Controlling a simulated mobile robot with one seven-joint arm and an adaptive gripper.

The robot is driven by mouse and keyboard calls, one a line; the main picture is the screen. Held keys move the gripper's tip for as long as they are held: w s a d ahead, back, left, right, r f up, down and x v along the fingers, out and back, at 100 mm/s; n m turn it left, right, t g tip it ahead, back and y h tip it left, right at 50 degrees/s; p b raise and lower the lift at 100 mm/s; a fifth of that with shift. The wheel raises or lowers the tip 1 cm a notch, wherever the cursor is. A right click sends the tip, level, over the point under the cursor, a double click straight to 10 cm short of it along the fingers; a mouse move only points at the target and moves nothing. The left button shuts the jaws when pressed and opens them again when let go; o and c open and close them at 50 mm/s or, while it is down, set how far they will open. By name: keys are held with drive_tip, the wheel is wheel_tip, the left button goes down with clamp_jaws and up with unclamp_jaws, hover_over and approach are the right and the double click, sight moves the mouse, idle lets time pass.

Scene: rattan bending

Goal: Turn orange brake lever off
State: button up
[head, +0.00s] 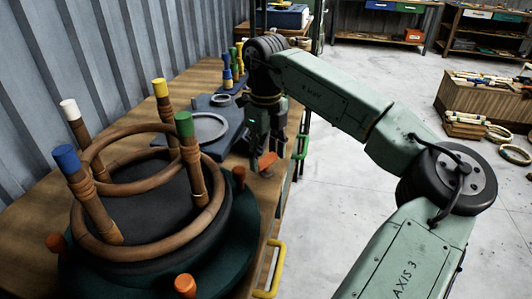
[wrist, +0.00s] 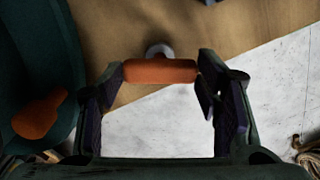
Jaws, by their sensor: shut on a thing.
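The orange brake lever (wrist: 160,71) lies crosswise between my fingers in the wrist view, its two ends against them. A pale round mount (wrist: 159,50) shows just behind it. In the head view the orange lever (head: 267,160) shows at the right edge of the wooden bench, partly hidden by my fingers. My gripper (head: 264,142) points down there and is shut on the lever; it also shows in the wrist view (wrist: 160,78). The lever's exact angle is hard to tell.
A dark green round fixture (head: 240,240) with orange knobs, colour-topped posts and a bent rattan ring (head: 87,246) stands left of my gripper. One orange knob (wrist: 38,117) is near my left finger. A yellow handle (head: 277,270) sticks out from the bench edge. Open floor lies right.

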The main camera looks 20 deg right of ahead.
sight(266, 158)
drive_tip(key=n, duration=0.5)
drive_tip(key=shift+p, duration=0.3)
drive_tip(key=shift+n, duration=0.4)
drive_tip(key=o, duration=1.2)
drive_tip(key=shift+c, duration=0.2)
wheel_tip(266, 158, up, 12)
